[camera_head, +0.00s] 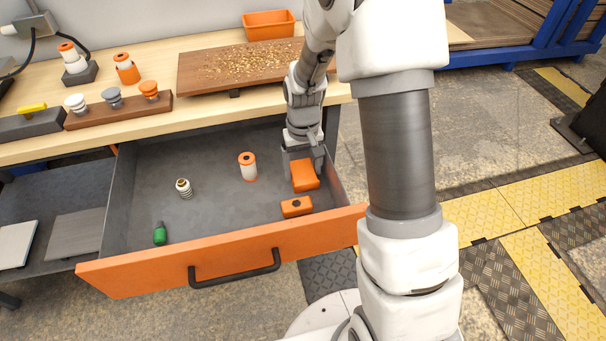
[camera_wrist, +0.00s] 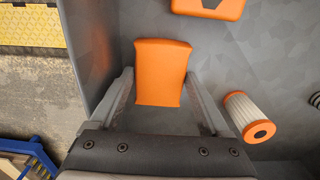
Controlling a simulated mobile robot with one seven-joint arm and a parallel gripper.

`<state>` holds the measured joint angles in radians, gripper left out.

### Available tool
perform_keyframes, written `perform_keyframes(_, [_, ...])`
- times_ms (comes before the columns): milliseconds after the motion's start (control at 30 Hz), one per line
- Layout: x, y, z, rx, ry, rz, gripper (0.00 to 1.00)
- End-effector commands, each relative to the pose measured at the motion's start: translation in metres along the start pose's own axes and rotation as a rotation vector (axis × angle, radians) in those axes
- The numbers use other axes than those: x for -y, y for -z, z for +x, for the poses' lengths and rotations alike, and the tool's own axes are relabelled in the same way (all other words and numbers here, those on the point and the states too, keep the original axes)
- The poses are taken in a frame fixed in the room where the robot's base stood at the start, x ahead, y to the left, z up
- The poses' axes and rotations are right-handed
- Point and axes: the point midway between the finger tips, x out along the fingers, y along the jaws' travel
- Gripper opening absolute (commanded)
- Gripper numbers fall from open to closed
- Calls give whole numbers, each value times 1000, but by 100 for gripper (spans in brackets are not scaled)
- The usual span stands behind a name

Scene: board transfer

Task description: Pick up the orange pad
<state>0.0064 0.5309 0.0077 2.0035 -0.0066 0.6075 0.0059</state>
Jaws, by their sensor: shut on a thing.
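The orange pad (camera_head: 306,178) is a flat block with rounded edges at the right side of the open drawer (camera_head: 215,263). In the wrist view the pad (camera_wrist: 161,70) lies between the two fingers. My gripper (camera_head: 303,166) reaches down into the drawer from above and is shut on the pad, with a finger on each side. Whether the pad touches the drawer floor is hard to tell.
The drawer's right wall (camera_wrist: 88,45) is close to my gripper. A wooden board (camera_head: 215,72) lies on the bench above.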

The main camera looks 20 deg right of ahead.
Motion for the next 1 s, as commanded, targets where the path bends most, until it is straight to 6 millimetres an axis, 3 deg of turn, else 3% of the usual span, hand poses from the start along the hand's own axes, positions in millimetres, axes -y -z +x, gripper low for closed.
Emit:
perform_keyframes(333, [0,1,-7,-3,0,0,26])
perform_keyframes(733, [0,1,-82,-4,0,0,26])
perform_keyframes(1000, [0,0,-101,-1,0,0,26])
